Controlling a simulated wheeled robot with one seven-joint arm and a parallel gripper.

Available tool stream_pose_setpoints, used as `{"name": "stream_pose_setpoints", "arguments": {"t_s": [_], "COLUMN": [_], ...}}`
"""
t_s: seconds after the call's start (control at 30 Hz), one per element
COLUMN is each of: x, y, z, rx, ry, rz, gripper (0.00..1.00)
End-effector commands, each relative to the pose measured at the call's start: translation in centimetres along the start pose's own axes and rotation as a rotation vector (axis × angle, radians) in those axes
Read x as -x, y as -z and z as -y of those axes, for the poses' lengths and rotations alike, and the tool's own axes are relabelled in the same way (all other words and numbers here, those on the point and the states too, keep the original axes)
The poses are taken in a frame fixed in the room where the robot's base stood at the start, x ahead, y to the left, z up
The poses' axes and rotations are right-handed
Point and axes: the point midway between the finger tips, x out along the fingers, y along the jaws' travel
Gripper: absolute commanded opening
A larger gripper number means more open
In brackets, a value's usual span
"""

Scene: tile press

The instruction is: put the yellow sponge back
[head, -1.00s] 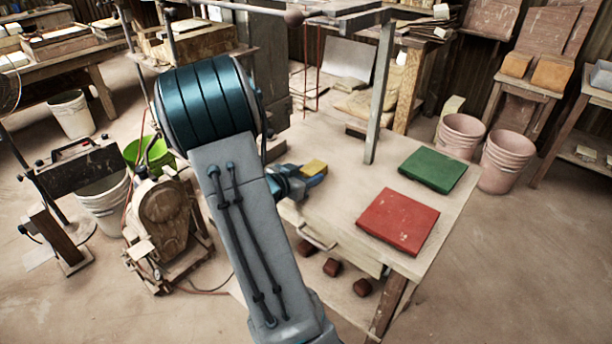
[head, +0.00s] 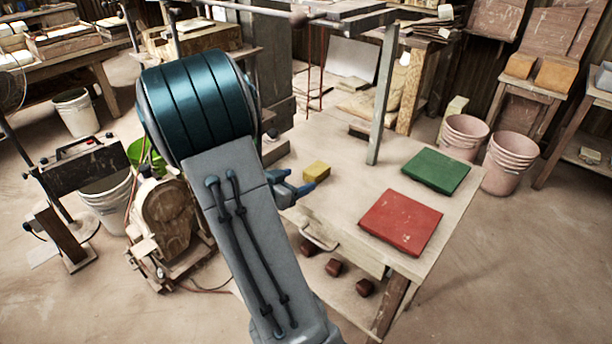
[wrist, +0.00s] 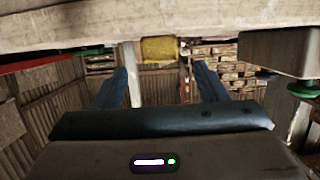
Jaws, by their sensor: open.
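The yellow sponge (head: 317,170) is a small block resting on the pale wooden worktable (head: 345,205), left of the red and green slabs. In the wrist view the sponge (wrist: 160,49) appears just beyond and between my fingers, against the pale tabletop that fills the top of the picture. My gripper (wrist: 160,80) is open with nothing between its fingers. In the head view my gripper (head: 303,188) shows just in front of the sponge; my arm hides most of it.
A red slab (head: 400,222) and a green slab (head: 435,170) lie flat on the table's right side. A grey upright post (head: 382,95) stands behind the sponge. Pink buckets (head: 509,160) stand right of the table. The tabletop between sponge and red slab is clear.

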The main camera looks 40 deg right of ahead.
Motion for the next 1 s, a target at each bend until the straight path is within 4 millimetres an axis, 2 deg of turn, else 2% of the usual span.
{"name": "stream_pose_setpoints", "arguments": {"t_s": [0.1, 0.23, 0.4, 0.57, 0.67, 0.77, 0.9, 1.0], "x": [2.6, 4.6, 5.9, 6.2, 6.9, 8.9, 13.9, 18.2], "y": [0.1, 0.1, 0.0, 0.0, -0.1, -0.3, -0.5, -0.7], "z": [0.1, 0.1, 0.0, 0.5, 2.3, 5.4, 9.4, 10.6], "rx": [-0.001, -0.001, -0.001, -0.007, -0.025, -0.04, -0.013, 0.049], "ry": [0.005, 0.003, 0.0, 0.027, 0.132, 0.316, 0.613, 0.801], "rz": [0.001, 0.0, 0.0, 0.015, 0.072, 0.173, 0.343, 0.457], "gripper": [0.67, 0.67, 0.67, 0.67, 0.67, 0.67, 0.67, 0.67]}}
